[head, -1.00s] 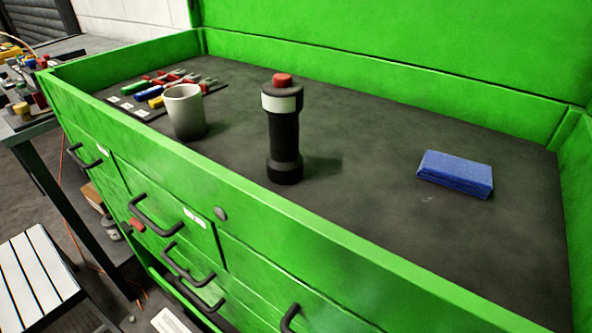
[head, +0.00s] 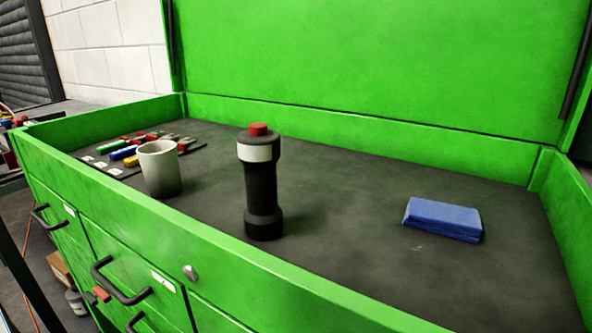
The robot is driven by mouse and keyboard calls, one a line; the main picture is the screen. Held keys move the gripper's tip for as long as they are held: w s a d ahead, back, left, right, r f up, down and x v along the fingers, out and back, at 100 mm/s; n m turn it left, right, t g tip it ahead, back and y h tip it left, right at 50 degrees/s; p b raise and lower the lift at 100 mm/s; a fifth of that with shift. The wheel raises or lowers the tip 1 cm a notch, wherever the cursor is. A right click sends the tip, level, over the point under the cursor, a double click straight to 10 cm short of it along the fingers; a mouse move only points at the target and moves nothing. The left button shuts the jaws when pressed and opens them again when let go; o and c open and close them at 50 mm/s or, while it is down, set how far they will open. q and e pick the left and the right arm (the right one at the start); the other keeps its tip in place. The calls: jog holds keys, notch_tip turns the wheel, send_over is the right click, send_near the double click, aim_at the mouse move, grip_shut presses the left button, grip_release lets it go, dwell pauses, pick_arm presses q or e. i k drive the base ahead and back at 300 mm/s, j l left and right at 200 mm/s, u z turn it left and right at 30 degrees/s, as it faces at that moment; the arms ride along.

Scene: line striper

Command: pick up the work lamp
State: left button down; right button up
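The work lamp (head: 261,186) looks like a black cylinder with a white band near the top and a red cap. It stands upright on the dark top surface of the green tool chest, near the front rim and left of the middle. Nothing covers it. Neither of my grippers shows in the head view.
A grey-white cup (head: 160,170) stands left of the lamp. Several coloured tools (head: 125,153) lie behind it. A blue folded cloth or block (head: 442,219) lies to the right. A raised green rim (head: 220,250) borders the dark surface (head: 340,200), which is clear between lamp and blue item.

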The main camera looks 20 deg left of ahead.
aim_at(263, 217)
jog(key=k+j+u, duration=0.15)
jog(key=j, duration=0.2)
jog(key=k+j+u, duration=0.15)
jog(key=j, duration=0.2)
jog(key=k+j+u, duration=0.15)
jog(key=j, duration=0.25)
jog(key=k+j+u, duration=0.2)
jog(key=j, duration=0.15)
jog(key=j+u, duration=0.15)
jog(key=j, duration=0.25)
